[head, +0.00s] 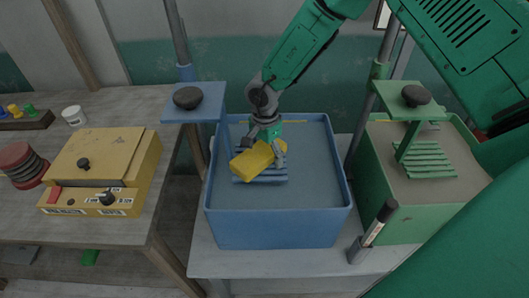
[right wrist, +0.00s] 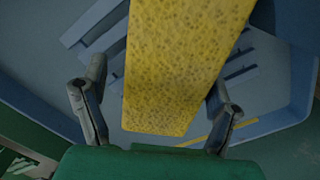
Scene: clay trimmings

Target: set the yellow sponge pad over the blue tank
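The yellow sponge pad (head: 250,161) lies at a slant over the blue slats (head: 262,178) inside the blue tank (head: 278,232). Whether it touches the slats is unclear. My right gripper (head: 266,152) reaches down into the tank from above, with its fingers around the pad. In the right wrist view, the sponge pad (right wrist: 172,75) runs between the fingers of the right gripper (right wrist: 158,85). The fingers are apart, with a visible gap on the pad's left side, so the gripper looks open. My left gripper is not in view.
A green tank (head: 390,215) with green slats stands at the right. A blue stand with a dark knob (head: 187,97) rises by the blue tank's left rim. A black-handled tool (head: 374,232) stands at its front right. A yellow box (head: 100,165) sits on the left table.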

